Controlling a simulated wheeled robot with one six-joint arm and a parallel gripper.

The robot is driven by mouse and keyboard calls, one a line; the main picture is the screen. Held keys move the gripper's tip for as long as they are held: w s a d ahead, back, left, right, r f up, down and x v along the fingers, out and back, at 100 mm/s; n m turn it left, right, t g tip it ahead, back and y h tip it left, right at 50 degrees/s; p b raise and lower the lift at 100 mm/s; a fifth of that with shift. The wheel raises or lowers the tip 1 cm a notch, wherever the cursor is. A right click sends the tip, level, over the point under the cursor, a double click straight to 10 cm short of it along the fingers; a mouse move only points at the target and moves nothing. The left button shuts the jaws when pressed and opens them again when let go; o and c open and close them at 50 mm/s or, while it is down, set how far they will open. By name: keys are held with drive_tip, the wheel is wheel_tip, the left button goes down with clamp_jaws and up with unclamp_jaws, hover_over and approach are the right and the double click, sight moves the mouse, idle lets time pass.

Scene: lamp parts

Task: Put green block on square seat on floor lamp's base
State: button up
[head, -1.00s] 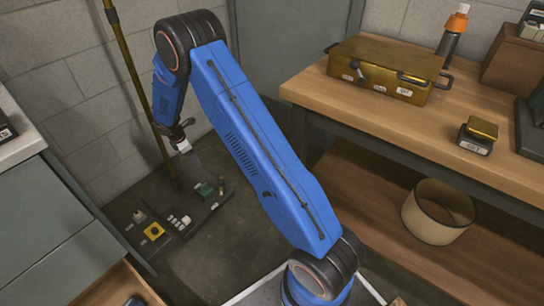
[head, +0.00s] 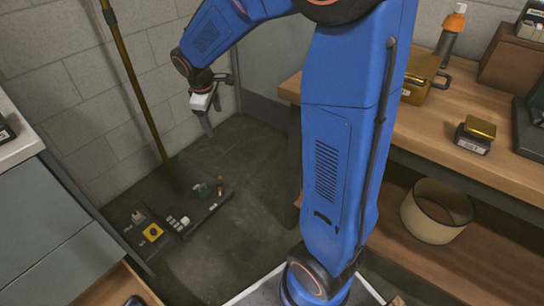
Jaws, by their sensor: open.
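The floor lamp's dark base (head: 190,208) lies on the floor near the wall, with its brass pole (head: 132,75) rising from it. A small green block (head: 203,190) sits on the right part of the base. Its seat is too small and dark to make out, so I cannot tell how squarely it sits. My gripper (head: 208,128) is open and empty, pointing down, well above the base and apart from the block.
A yellow piece (head: 152,232) and small white pieces (head: 179,222) lie left of the block. A workbench (head: 470,125) with a lampshade (head: 436,211) below stands right. Drawers (head: 45,225) stand left. Floor between is clear.

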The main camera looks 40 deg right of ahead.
drive_tip(key=s+d+r+m+y, duration=0.1)
drive_tip(key=s+r+m, duration=0.25)
drive_tip(key=s, duration=0.55)
drive_tip(key=s+d+r+m, duration=0.15)
drive_tip(key=s+r, duration=0.25)
drive_tip(key=s, duration=0.4)
drive_tip(key=s+a+m+t+y, duration=0.1)
drive_tip(key=s+m, duration=0.3)
drive_tip(key=s, duration=1.2)
drive_tip(key=shift+a+f+t, duration=0.15)
drive_tip(key=shift+a+t, duration=0.05)
drive_tip(key=shift+t, duration=0.3)
drive_tip(key=shift+c, duration=0.2)
